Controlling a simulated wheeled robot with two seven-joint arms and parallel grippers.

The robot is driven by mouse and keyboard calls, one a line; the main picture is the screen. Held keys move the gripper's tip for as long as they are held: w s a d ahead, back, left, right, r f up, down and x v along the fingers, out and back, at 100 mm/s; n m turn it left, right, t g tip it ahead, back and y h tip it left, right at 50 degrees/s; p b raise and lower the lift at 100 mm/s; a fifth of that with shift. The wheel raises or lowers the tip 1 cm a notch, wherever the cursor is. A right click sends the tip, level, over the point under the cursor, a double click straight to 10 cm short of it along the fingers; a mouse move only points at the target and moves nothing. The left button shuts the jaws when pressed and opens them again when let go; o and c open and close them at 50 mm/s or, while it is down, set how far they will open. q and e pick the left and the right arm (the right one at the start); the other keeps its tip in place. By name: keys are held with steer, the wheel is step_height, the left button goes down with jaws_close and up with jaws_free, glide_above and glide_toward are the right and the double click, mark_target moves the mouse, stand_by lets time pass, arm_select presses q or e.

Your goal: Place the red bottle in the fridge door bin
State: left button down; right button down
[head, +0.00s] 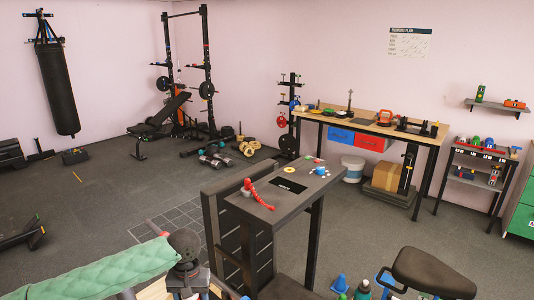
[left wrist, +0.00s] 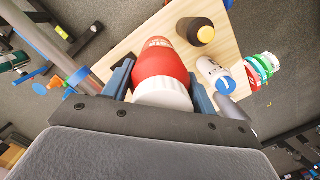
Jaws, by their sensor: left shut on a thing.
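The red bottle (left wrist: 162,66), with a white end towards the camera, sits between the two blue-grey fingers of my left gripper (left wrist: 160,80) in the left wrist view. The gripper is shut on it. A pale wooden top (left wrist: 130,52) lies behind the bottle; I cannot tell whether the bottle touches it. I cannot make out the red bottle in the head view. No fridge or door bin shows in either view. My right gripper is not in view.
A dark bottle with a yellow cap (left wrist: 200,33) and a white-and-blue bottle (left wrist: 216,74) stand close beside the red bottle. In the head view a dark narrow table (head: 310,186) stands ahead, with a wooden workbench (head: 375,123) behind. Open floor (head: 95,195) lies left.

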arm_select(q)
steer(key=shift+s+d+f+b, duration=0.2)
steer(key=shift+s+f+b, duration=0.25)
steer(key=shift+f, duration=0.3)
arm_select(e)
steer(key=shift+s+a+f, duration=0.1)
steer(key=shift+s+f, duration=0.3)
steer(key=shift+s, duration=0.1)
arm_select(q)
steer(key=shift+a+r, duration=0.1)
